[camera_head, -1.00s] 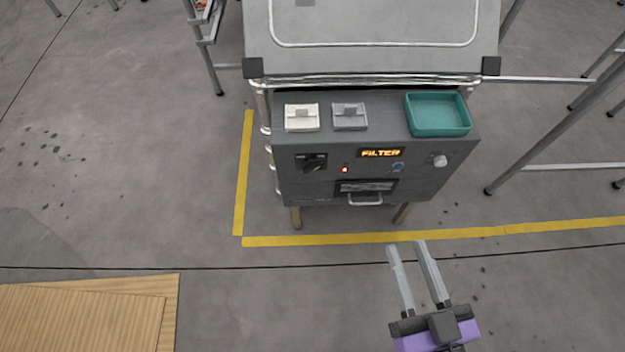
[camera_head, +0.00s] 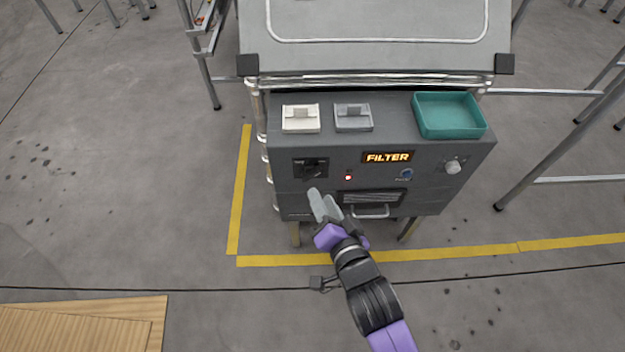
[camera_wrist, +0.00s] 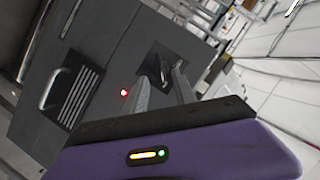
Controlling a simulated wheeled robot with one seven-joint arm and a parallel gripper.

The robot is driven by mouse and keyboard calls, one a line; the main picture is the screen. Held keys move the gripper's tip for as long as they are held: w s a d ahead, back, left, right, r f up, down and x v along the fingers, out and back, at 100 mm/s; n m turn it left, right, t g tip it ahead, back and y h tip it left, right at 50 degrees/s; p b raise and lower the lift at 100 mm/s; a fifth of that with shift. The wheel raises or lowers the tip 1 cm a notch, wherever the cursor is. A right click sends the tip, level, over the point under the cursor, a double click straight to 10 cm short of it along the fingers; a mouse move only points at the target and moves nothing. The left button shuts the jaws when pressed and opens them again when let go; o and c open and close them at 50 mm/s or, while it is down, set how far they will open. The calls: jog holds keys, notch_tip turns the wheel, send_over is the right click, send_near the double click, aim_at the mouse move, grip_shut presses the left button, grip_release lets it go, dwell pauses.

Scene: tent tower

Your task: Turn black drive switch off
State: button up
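The black drive switch (camera_head: 311,167) is a dark rotary knob on a black plate at the left of the grey machine's front panel. It also shows in the wrist view (camera_wrist: 157,67), just beyond the fingertips and partly covered by one finger. My gripper (camera_head: 321,194) is in front of the panel, a little below the switch in the head view. In the wrist view my gripper (camera_wrist: 163,75) has its two grey fingers apart with a gap between them, and nothing is held. I cannot tell whether a fingertip touches the switch.
A small red light (camera_head: 348,178) glows right of the switch. The panel also has a lit FILTER display (camera_head: 388,157), a blue control (camera_head: 407,174), a pale knob (camera_head: 453,167) and a drawer handle (camera_head: 370,212). A teal tray (camera_head: 449,133) sits on top.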

aim_at(311, 178)
jog(key=b+x, duration=0.1)
jog(key=x, duration=0.6)
jog(key=shift+w+a, duration=0.1)
jog(key=shift+w, duration=0.2)
grip_shut()
